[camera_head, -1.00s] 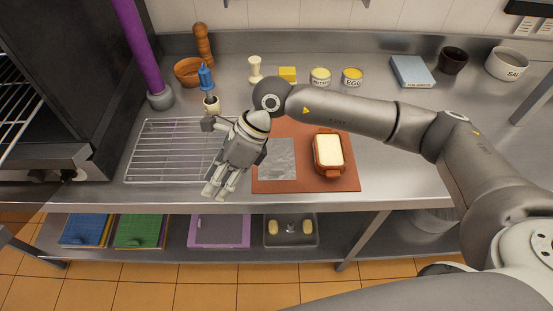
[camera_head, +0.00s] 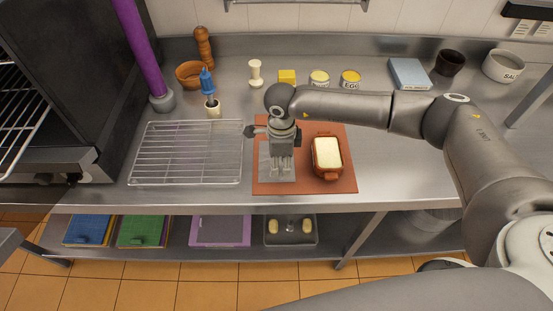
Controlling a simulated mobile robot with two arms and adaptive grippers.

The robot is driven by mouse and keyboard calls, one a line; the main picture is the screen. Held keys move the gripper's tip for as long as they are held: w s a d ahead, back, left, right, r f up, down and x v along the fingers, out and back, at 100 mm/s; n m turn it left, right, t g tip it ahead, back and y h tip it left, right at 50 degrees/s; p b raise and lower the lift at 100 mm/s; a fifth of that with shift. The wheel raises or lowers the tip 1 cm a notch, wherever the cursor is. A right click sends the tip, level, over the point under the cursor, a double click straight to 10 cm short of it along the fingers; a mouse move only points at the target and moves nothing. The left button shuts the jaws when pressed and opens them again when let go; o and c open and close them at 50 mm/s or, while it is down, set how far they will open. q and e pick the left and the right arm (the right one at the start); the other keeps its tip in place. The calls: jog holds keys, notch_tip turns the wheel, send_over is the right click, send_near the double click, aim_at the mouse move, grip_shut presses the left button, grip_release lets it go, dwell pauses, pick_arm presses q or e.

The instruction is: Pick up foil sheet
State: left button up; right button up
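The foil sheet (camera_head: 279,178) lies flat on the brown-orange mat (camera_head: 335,187), on its left half. It is a grey, crinkled, shiny square, now largely hidden under my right gripper. My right gripper (camera_head: 279,172) points down over the foil from above. Its two fingers look spread with a gap between them, with nothing seen held. Whether the fingertips touch the foil cannot be told. My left gripper is not in view.
A brown dish with pale contents (camera_head: 327,153) sits on the mat's right half. A wire rack (camera_head: 187,152) lies to the left. The counter to the right is clear.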

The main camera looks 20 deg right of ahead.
aim_at(264, 172)
jog(key=f, duration=0.1)
jog(key=f+p, duration=0.1)
jog(key=f, duration=0.1)
jog(key=shift+w+a, duration=0.1)
jog(key=shift+a, duration=0.1)
jog(key=shift+f, duration=0.45)
grip_shut()
